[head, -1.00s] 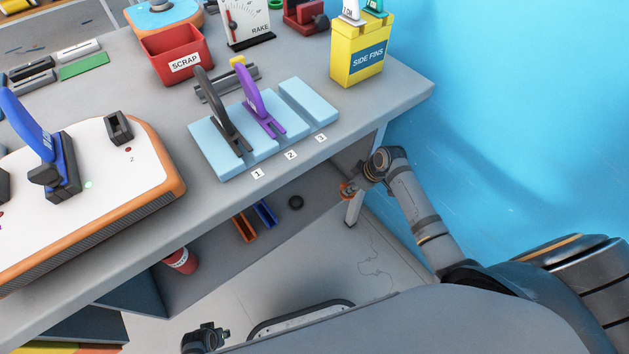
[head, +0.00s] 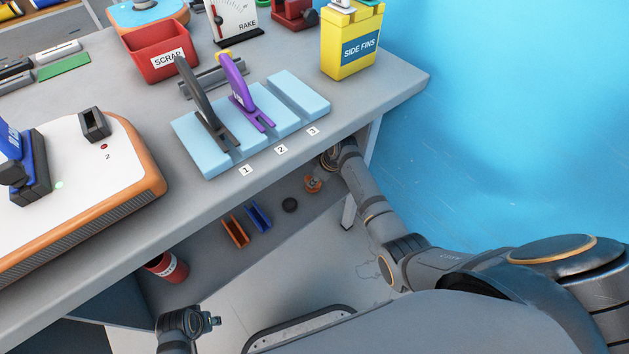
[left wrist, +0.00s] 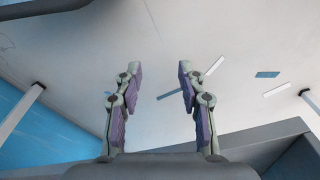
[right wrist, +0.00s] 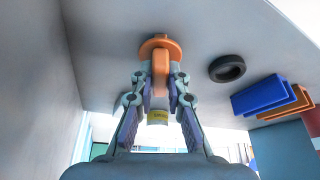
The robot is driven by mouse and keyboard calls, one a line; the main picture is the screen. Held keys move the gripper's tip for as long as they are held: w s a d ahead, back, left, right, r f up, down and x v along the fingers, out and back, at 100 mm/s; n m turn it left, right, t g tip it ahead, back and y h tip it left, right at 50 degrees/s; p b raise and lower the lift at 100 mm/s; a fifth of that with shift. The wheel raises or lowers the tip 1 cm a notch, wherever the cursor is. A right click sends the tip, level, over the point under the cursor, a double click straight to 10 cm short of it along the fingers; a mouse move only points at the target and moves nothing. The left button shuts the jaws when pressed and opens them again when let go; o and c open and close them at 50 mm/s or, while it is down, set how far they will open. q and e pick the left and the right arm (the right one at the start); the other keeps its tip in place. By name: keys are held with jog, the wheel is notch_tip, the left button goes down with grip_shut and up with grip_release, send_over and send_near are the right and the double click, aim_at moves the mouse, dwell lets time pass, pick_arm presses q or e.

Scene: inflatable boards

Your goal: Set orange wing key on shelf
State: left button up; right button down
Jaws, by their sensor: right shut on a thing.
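The orange wing key (head: 312,184) is over the right part of the lower shelf (head: 208,266) under the bench. My right gripper (head: 325,166) reaches in beneath the bench edge. In the right wrist view the key's upright wing (right wrist: 160,76) is between the fingertips, which are shut on it. Its round disc (right wrist: 160,45) is close to the shelf surface (right wrist: 205,30); I cannot tell whether they touch. My left gripper (head: 212,322) is low at the front, away from the shelf. In the left wrist view its jaws (left wrist: 159,69) are open and empty.
A black ring (head: 289,205), a blue bin (head: 258,216) and an orange bin (head: 235,232) are on the shelf left of the key. A red can (head: 167,267) is farther left. The bench top (head: 390,85) overhangs the shelf.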

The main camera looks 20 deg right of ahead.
jog(key=c, duration=1.3)
grip_release()
jog(key=shift+c, duration=0.2)
jog(key=shift+r, duration=0.2)
pick_arm(q)
jog(key=s+a+f+p, duration=0.2)
jog(key=s+f+p, duration=0.1)
jog(key=f, duration=0.4)
jog(key=shift+s+a+f, duration=0.15)
jog(key=shift+s+f, duration=0.05)
jog(key=shift+s, duration=0.15)
pick_arm(e)
jog(key=v, duration=0.7)
jog(key=shift+r, duration=0.1)
